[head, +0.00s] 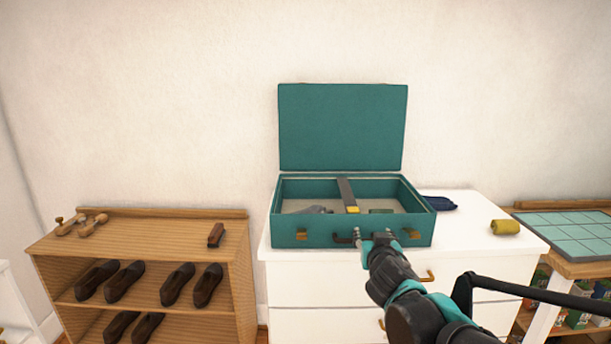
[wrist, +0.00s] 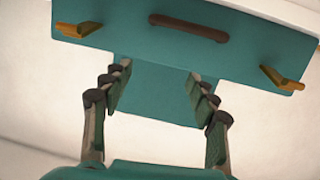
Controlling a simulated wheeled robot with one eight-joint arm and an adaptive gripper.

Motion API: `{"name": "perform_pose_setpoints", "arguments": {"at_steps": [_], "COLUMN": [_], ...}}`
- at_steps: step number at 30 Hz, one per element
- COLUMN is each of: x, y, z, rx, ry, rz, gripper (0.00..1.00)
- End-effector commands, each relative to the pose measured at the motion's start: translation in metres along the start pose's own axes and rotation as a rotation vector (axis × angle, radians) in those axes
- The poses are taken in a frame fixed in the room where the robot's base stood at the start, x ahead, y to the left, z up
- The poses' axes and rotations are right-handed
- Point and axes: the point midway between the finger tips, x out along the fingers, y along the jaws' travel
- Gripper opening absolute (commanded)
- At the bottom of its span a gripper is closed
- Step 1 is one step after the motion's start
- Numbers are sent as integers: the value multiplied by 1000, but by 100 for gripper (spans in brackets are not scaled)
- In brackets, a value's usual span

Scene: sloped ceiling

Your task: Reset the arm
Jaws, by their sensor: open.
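My gripper (head: 374,236) is open and empty at the front of a teal case in the head view. In the wrist view my gripper (wrist: 160,85) shows its two fingers spread, with nothing between them. The teal case (head: 318,240) stands open on a white dresser, its lid (head: 342,128) upright against the wall. A dark handle (wrist: 188,28) and brass latches (wrist: 282,79) on the case front show in the wrist view. I cannot tell whether my fingers touch the case.
The white dresser (head: 475,236) also holds a dark blue folded cloth (head: 440,203) and a yellow roll (head: 505,227). A wooden shoe rack (head: 150,240) stands left. A table with a teal gridded mat (head: 570,232) stands right. A grey strap (head: 347,193) lies across the case.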

Motion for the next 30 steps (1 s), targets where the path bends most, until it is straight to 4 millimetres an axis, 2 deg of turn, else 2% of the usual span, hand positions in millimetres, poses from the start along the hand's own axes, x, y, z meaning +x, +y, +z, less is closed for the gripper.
{"name": "perform_pose_setpoints", "arguments": {"at_steps": [8,11,15,18,21,25,30], "x": [6,5,-4,-20,-36,-53,-60], "y": [34,46,58,55,43,27,20], "z": [44,69,118,160,191,211,218], "rx": [-8,-14,-22,-29,-35,-40,-43], "ry": [-174,-277,-486,-677,-830,-942,-984], "rz": [118,156,178,139,58,-41,-90], "gripper": [59,59,59,59,59,59,59]}}
